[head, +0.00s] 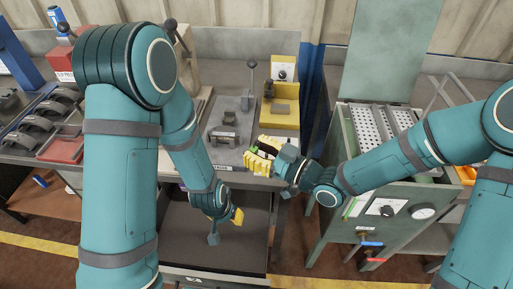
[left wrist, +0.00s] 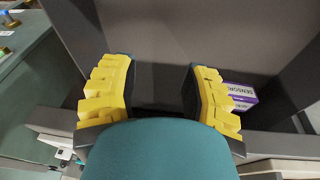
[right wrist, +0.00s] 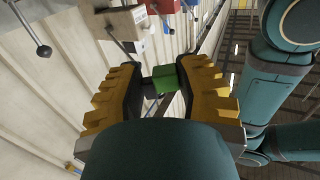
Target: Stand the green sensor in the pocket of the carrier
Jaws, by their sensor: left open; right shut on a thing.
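The green sensor (right wrist: 167,79) shows between the fingers of my right gripper (right wrist: 163,84) in the right wrist view. In the head view my right gripper (head: 257,154) is shut on it at the bench's front edge, and the fingers hide most of it. My left gripper (head: 227,228) is open and empty, low over the dark open drawer (head: 248,248). It also shows spread open in the left wrist view (left wrist: 160,92). I cannot tell for sure which part is the carrier; a small grey block (head: 223,136) stands on the bench left of my right gripper.
A yellow fixture (head: 281,112) with a dark part stands behind my right gripper. A box marked sensors (left wrist: 241,93) lies in the drawer. A green machine (head: 375,200) with a perforated tray stands at right. Curved brake shoes (head: 50,108) lie in a rack at left.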

